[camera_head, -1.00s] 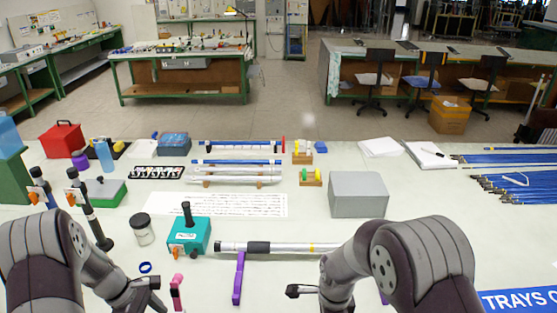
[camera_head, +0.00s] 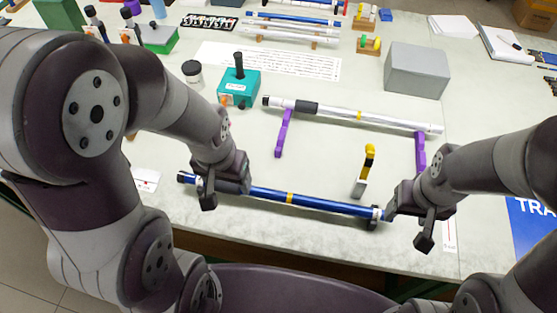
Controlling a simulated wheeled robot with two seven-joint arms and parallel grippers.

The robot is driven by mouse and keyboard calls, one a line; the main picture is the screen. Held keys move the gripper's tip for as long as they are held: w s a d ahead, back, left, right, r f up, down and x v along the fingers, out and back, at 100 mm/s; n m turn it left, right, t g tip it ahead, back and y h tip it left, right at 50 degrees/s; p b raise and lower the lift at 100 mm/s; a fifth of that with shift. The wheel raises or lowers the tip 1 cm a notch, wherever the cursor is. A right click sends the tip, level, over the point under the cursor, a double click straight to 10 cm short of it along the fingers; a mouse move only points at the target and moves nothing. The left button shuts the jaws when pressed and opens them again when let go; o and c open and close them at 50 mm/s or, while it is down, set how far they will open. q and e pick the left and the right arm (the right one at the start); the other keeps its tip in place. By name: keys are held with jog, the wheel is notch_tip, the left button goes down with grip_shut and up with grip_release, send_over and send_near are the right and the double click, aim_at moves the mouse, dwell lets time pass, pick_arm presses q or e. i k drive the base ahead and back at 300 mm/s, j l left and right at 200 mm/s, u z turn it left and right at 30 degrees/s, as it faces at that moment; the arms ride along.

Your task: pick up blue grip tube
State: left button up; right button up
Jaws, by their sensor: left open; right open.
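A blue tube (camera_head: 263,193) with a dark grip near its left end and a yellow band at its middle lies across the front of the table. My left gripper (camera_head: 226,188) is open at the tube's dark grip section and partly hides it; I cannot tell whether it touches. My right gripper (camera_head: 406,222) is open by the tube's right end, with its fingers close to that tip.
A white tube (camera_head: 335,111) with a black grip rests on purple supports (camera_head: 284,130) behind the blue tube. A small yellow-and-black tool (camera_head: 367,162) stands between the tubes. A teal box (camera_head: 239,88) and a grey box (camera_head: 416,70) stand further back.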

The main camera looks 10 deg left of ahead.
aim_at(290, 198)
jog(key=k+j, duration=0.1)
jog(key=j, duration=0.3)
jog(key=k+j+z, duration=0.15)
jog(key=j, duration=0.65)
jog(key=k+j+z, duration=0.15)
jog(key=j, duration=0.2)
jog(key=k+j, duration=0.2)
jog(key=j, duration=0.2)
jog(key=k+j+z, duration=0.15)
jog(key=j, duration=0.2)
jog(key=k+j, duration=0.15)
jog(key=j, duration=0.25)
jog(key=i+l+u, duration=0.2)
jog(key=l, duration=0.5)
jog(key=l+u, duration=0.25)
jog(key=l, duration=0.45)
